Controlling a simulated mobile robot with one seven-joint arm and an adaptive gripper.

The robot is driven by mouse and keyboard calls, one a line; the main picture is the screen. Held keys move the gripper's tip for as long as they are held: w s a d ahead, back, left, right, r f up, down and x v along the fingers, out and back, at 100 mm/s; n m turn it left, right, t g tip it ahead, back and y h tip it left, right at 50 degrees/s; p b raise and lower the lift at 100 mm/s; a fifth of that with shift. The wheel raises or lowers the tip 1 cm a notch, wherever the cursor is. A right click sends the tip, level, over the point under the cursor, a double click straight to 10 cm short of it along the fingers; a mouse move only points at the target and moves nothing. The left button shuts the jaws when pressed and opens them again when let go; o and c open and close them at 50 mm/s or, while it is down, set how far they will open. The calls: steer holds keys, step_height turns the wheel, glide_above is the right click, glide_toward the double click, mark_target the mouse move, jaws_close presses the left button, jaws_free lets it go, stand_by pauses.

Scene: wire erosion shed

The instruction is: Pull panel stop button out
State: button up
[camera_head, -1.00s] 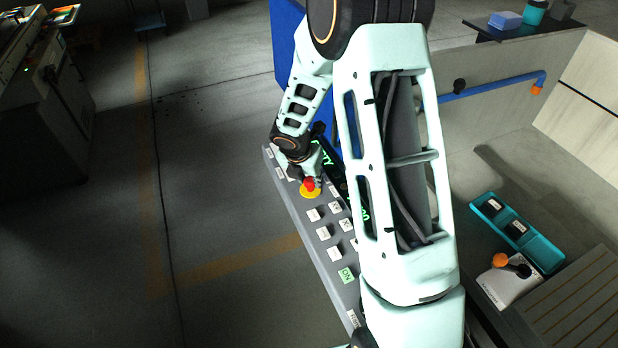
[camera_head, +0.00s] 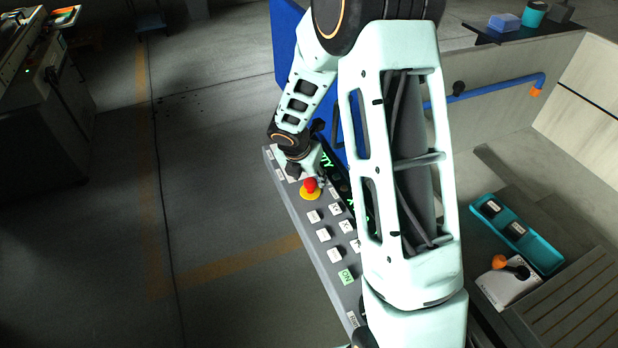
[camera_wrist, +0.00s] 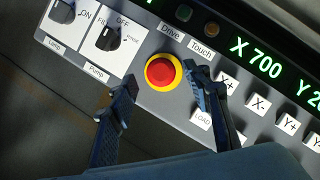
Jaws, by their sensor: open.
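The panel stop button (camera_head: 310,185) is a red mushroom head on a yellow ring, set in the grey control panel (camera_head: 305,215). In the wrist view the stop button (camera_wrist: 161,71) is fully visible on the panel face. My gripper (camera_wrist: 158,84) is open, with one finger left of and below the button and the other close to its right side. The fingers hold nothing, and I cannot tell whether the right finger touches the yellow ring.
Lamp (camera_wrist: 62,10) and Pump (camera_wrist: 108,37) knobs sit left of the button. White axis keys (camera_wrist: 259,103) and a green-lit display (camera_wrist: 262,58) lie to its right.

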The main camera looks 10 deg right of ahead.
steer(key=v, duration=1)
steer(key=shift+s+r, duration=0.15)
steer(key=shift+r, duration=0.15)
